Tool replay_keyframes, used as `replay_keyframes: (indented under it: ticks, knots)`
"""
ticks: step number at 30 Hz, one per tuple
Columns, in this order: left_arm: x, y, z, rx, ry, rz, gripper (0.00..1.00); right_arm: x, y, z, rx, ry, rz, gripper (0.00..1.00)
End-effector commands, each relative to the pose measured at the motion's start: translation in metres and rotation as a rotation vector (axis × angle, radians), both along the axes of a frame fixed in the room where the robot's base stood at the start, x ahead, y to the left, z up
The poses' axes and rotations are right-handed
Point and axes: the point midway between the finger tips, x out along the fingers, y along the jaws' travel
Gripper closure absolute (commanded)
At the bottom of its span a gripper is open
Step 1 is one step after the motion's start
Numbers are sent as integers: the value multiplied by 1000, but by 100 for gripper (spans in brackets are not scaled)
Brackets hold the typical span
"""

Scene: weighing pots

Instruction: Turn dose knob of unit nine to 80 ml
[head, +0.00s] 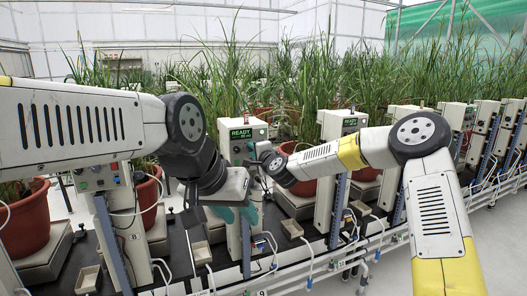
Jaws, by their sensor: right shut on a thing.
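The unit with the lit green display (241,133) stands in the middle; the display reads READY, with a small second line that looks like 80 ml. A number 9 shows low on the rail in front of it. My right gripper (263,161) is at the front of this unit's head, just below the display. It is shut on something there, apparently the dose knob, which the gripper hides. My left gripper (238,213) hangs lower, in front of the unit's white column (236,246). Its two teal fingers look apart, with nothing clearly seen between them.
Another unit (99,177) stands at the left. Red-brown pots (27,218) with tall grass stand behind. Small trays (89,279), cables and a white pipe rail (318,272) run along the front.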

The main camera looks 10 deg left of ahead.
Motion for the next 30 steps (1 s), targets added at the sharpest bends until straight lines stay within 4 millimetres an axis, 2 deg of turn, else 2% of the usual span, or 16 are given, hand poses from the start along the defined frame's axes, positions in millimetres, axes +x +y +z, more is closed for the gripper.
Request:
replay_keyframes:
  ticks: [2, 3, 6, 17, 20, 30]
  knots:
    - [0, 0, 0, 0, 0, 0, 64, 0, -1, -1, -1, 2, -1, 100]
    - [0, 0, 0, 0, 0, 0, 64, 0, -1, -1, -1, 2, -1, 75]
    - [0, 0, 0, 0, 0, 0, 64, 0, -1, -1, -2, 1, -1, 55]
    - [0, 0, 0, 0, 0, 0, 64, -2, -2, 0, -2, 0, 0, 55]
    - [0, 0, 0, 0, 0, 0, 64, -10, -8, 0, -3, 1, 0, 55]
    - [0, 0, 0, 0, 0, 0, 64, -55, -38, 3, -3, -1, 0, 55]
